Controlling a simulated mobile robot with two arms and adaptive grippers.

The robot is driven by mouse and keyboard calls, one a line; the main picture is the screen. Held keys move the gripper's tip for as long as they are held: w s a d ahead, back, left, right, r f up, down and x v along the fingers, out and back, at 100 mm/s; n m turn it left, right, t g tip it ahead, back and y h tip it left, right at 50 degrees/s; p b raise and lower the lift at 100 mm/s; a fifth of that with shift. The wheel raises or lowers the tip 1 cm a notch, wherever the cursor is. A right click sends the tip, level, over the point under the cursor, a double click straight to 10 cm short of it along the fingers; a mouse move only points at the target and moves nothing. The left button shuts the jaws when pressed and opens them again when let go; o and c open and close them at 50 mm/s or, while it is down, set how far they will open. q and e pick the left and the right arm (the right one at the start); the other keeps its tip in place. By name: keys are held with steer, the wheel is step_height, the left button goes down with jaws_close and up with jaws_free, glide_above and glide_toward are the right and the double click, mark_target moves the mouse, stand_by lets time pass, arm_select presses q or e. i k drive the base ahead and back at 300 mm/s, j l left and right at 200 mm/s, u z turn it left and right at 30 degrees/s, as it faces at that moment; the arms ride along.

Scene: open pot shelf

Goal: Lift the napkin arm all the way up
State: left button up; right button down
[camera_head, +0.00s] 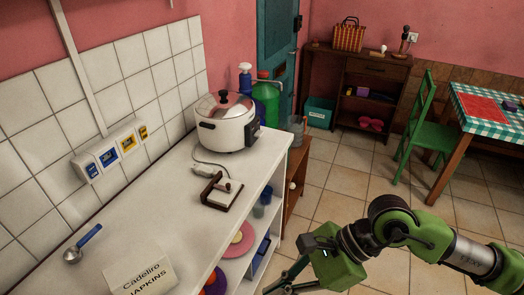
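A small dark brown napkin holder (221,203) stands on the white counter top, in front of the rice cooker. A dark upright with a short bar, which looks like the napkin arm (212,188), rises from its left side, and a small knob sits near its middle. The arm's exact angle is too small to tell. My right gripper (283,285) is at the bottom edge, right of the counter and apart from the holder. Its dark fingers point down-left and are partly cut off, so its opening is unclear. My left gripper is not in view.
A white rice cooker (228,128) with a cord stands at the counter's far end. A card (142,277) and a blue-handled scoop (82,245) are at the near end. Open shelves with plates (240,240) lie below the counter's right edge. A green chair (420,125) stands farther right.

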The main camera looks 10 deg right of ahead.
mark_target(227, 188)
steer(key=i+l, duration=0.25)
steer(key=l, duration=0.15)
steer(key=i+l, duration=0.3)
steer(key=l, duration=0.15)
steer(key=i+l+u, duration=0.1)
steer(key=i+l, duration=0.15)
steer(key=l, duration=0.15)
steer(key=i+l, duration=0.25)
steer(key=l, duration=0.2)
steer(key=i+l, duration=0.3)
steer(key=l, duration=0.15)
steer(key=i+u, duration=0.1)
steer(key=u, duration=0.3)
steer(key=i+u, duration=0.1)
steer(key=u, duration=0.35)
steer(key=i+u, duration=0.1)
steer(key=u, duration=0.3)
steer(key=i+u, duration=0.1)
steer(key=u, duration=0.3)
